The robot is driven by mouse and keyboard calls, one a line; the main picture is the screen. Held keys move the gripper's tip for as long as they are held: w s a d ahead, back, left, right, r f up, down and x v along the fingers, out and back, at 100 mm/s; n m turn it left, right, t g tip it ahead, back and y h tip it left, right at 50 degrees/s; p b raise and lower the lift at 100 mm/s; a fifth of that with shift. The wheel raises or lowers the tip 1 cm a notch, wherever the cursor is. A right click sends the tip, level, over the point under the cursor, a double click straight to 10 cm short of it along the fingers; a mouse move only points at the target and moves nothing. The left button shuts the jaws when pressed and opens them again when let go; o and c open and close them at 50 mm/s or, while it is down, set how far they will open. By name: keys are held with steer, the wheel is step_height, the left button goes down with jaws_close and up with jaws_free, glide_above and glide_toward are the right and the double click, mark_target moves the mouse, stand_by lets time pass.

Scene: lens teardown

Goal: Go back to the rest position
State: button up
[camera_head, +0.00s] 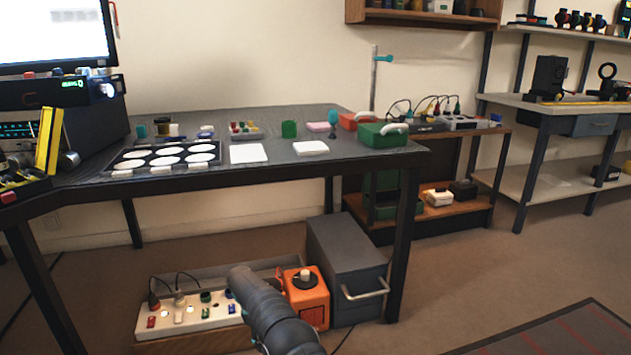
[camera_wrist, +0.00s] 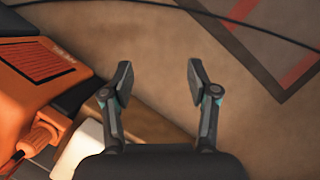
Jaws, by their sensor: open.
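My gripper (camera_wrist: 158,82) shows in the wrist view with its two fingers spread apart and nothing between them. It points down toward the brown floor (camera_wrist: 170,50). In the head view part of my arm shows at the bottom centre, in front of the low box under the table; the gripper's fingers cannot be made out there. An orange device (camera_head: 306,296) stands right beside my arm in the head view. It also shows at the left of the wrist view (camera_wrist: 40,72), to the left of the fingers and apart from them.
A white power strip (camera_head: 190,318) with plugs lies in the low box. A grey cabinet (camera_head: 345,265) stands under the dark table (camera_head: 225,178). Several small items and a tray with white discs (camera_head: 168,160) are on the table. A black cable (camera_wrist: 245,20) crosses the floor. Floor at right is open.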

steer(key=s+d+r+m+y+p, duration=0.1)
steer(key=s+d+r+m, duration=0.1)
steer(key=s+d+r, duration=0.5)
steer(key=s+d+r+m+t+y+p, duration=0.1)
steer(key=s+d+r+m, duration=0.15)
steer(key=r, duration=0.85)
steer(key=s+d+r+m+y+p, duration=0.15)
steer(key=s+d+r, duration=0.3)
steer(key=r, duration=0.45)
steer(key=s+d+r+m+t+p, duration=0.1)
steer(key=s+d+r+t, duration=0.1)
steer(key=s+d+r, duration=0.3)
steer(key=s+d+r+m+t+p, duration=0.1)
steer(key=s+d+r+m+t, duration=0.1)
steer(key=s+d+r, duration=0.4)
steer(key=s+d+r+m+t+p, duration=0.1)
steer(key=s+d+r+m+t, duration=0.1)
steer(key=s+d+r, duration=0.4)
steer(key=s+r, duration=0.4)
steer(key=s, duration=0.6)
steer(key=shift+s+r+t, duration=0.15)
steer(key=shift+r+t, duration=0.05)
steer(key=shift+t, duration=0.1)
